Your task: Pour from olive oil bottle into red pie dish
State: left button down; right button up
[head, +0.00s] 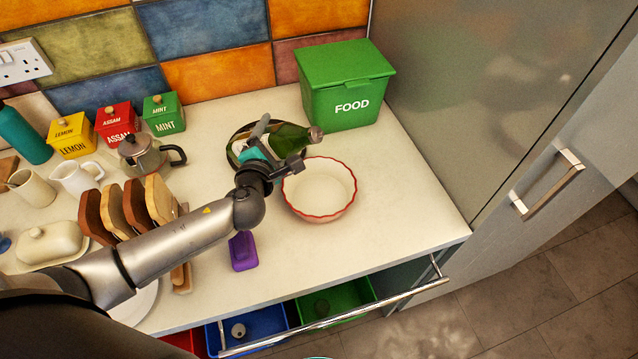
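The green olive oil bottle (290,139) is in my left gripper (273,150), tilted close to horizontal with its neck pointing right. Its light label is partly hidden by the gripper. The bottle's mouth end is above and behind the far rim of the red pie dish, and I see no liquid flowing. The red pie dish (320,191) has a wavy red rim and a pale inside that looks empty. It stands upright on the counter, just right of and in front of my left gripper. My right gripper is not in view.
A green food bin (345,105) stands behind the dish. A dark round rim (233,139) shows behind the bottle. A purple object (242,251) lies in front, near a toast rack (130,208). An open drawer (345,316) with coloured bins juts out below. The counter right of the dish is clear.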

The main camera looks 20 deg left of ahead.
pick_arm(q)
jog(key=shift+w+a+f+m+t+b, duration=0.15)
jog(key=shift+a+f+m+b, duration=0.25)
jog(key=shift+b, duration=0.55)
jog(key=shift+a+f+m+t+b, duration=0.1)
jog(key=shift+f+m+t+b, duration=0.1)
jog(key=shift+f+b, duration=0.55)
dwell(0.4)
jog(key=shift+a+f+m+y+b, duration=0.4)
jog(key=shift+m+b, duration=0.3)
jog(key=shift+b, duration=1.2)
dwell(0.5)
jog(key=shift+w+a+r+m+t+y+p, duration=0.15)
jog(key=shift+a+m+t+y+p, duration=0.15)
jog(key=shift+a+m+t, duration=0.3)
dwell(1.9)
jog(key=shift+d+r+m+p, duration=0.1)
jog(key=shift+r+m+p, duration=0.2)
jog(key=shift+m+p, duration=0.1)
dwell(0.6)
